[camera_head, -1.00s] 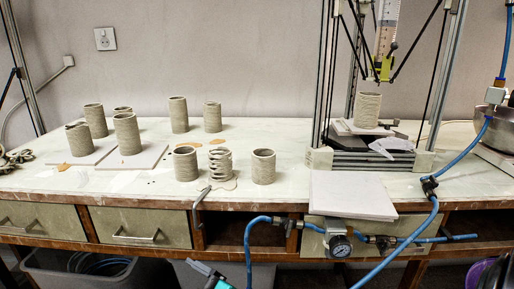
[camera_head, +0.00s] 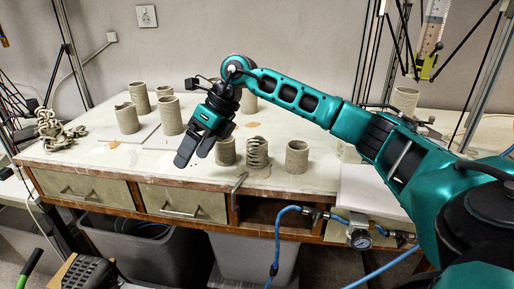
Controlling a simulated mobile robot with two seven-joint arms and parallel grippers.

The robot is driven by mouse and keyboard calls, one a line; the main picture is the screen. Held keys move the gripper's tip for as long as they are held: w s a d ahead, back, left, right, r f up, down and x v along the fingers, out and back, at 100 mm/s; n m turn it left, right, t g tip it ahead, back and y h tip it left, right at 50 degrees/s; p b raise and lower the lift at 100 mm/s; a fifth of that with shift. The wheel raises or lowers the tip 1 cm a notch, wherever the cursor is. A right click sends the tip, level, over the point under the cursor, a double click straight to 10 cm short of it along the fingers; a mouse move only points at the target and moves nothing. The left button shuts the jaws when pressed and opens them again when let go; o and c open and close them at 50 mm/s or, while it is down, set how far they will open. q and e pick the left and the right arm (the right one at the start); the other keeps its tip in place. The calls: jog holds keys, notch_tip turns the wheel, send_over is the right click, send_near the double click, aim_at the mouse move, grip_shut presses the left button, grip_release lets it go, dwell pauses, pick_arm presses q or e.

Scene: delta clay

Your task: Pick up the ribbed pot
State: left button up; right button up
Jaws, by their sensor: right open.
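The ribbed pot (camera_head: 257,152) is a grey-green clay cylinder with loose, separated coils. It stands upright near the front edge of the worktable (camera_head: 290,183), between two smoother pots, one on its left (camera_head: 226,152) and one on its right (camera_head: 297,157). My right gripper (camera_head: 194,157) points down with its two dark fingers apart and nothing between them. My left gripper is not in view.
Several more clay pots stand behind, some on pale boards (camera_head: 136,132). A clay printer frame with a pot (camera_head: 405,100) is at the right, behind my arm. A pale slab (camera_head: 368,192) lies at the front right. A blue hose (camera_head: 279,235) hangs below the front edge.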

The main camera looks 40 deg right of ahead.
aim_at(256, 148)
jog(key=s+d+r+m+h, duration=0.1)
jog(key=d+r+h, duration=0.2)
jog(key=d, duration=0.5)
jog(key=s+d+r+m+h, duration=0.1)
jog(key=s+d+r+h, duration=0.1)
jog(key=d+r, duration=0.35)
jog(key=shift+g+h, duration=0.3)
jog(key=shift+g, duration=0.2)
jog(key=f, duration=0.2)
jog(key=d+f, duration=0.1)
jog(key=f, duration=0.2)
jog(key=w+d+f, duration=0.1)
jog(key=f, duration=0.2)
jog(key=shift+d+f, duration=0.15)
jog(key=shift+f, duration=0.05)
notch_tip(256, 148, down, 5)
jog(key=shift+d+r, duration=0.1)
jog(key=shift+d, duration=0.05)
jog(key=shift+w+f, duration=0.15)
jog(key=shift+f, duration=0.35)
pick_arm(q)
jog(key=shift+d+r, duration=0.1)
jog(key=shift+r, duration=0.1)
pick_arm(e)
jog(key=shift+c, duration=0.5)
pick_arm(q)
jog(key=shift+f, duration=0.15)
pick_arm(e)
jog(key=c, duration=1)
jog(key=shift+r, duration=0.15)
